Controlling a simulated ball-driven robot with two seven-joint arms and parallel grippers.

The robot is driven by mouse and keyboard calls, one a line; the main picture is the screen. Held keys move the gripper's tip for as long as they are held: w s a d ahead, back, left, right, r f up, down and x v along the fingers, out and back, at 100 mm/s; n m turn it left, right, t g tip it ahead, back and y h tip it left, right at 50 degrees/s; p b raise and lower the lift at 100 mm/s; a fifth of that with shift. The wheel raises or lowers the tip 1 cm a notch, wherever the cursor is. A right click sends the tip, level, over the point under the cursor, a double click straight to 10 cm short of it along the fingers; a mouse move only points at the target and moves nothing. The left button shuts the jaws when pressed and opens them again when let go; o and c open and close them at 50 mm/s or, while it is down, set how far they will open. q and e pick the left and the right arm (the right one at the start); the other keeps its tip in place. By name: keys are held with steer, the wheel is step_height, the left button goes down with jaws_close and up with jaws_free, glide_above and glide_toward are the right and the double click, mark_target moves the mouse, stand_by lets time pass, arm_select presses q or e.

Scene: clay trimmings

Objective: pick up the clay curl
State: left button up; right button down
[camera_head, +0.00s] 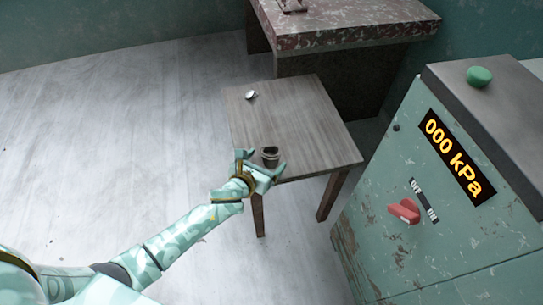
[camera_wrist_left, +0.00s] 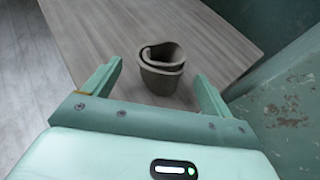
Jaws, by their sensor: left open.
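The clay curl (camera_head: 270,152) is a dark grey-brown rolled strip standing near the front left corner of the small wooden table (camera_head: 296,115). In the left wrist view the curl (camera_wrist_left: 161,70) shows its spiral top edge and stands just beyond my fingertips, roughly midway between them. My left gripper (camera_head: 262,160) is open at the table's front edge, with a finger to either side of the curl in the picture. In the left wrist view the open gripper (camera_wrist_left: 158,75) holds nothing. Whether a finger touches the curl cannot be told. My right gripper is not in view.
A small whitish object (camera_head: 251,95) lies near the table's left edge. A green machine (camera_head: 420,220) with a "000 kPa" display and a red switch (camera_head: 404,211) stands at the right. A stone-topped bench (camera_head: 345,25) stands behind. The tabletop's middle is clear.

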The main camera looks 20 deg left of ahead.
arm_select(q)
steer(key=shift+w+d+f, duration=0.1)
steer(key=shift+w+f, duration=0.55)
steer(key=shift+w+b, duration=0.3)
steer(key=shift+r, duration=0.2)
steer(key=c, duration=1.1)
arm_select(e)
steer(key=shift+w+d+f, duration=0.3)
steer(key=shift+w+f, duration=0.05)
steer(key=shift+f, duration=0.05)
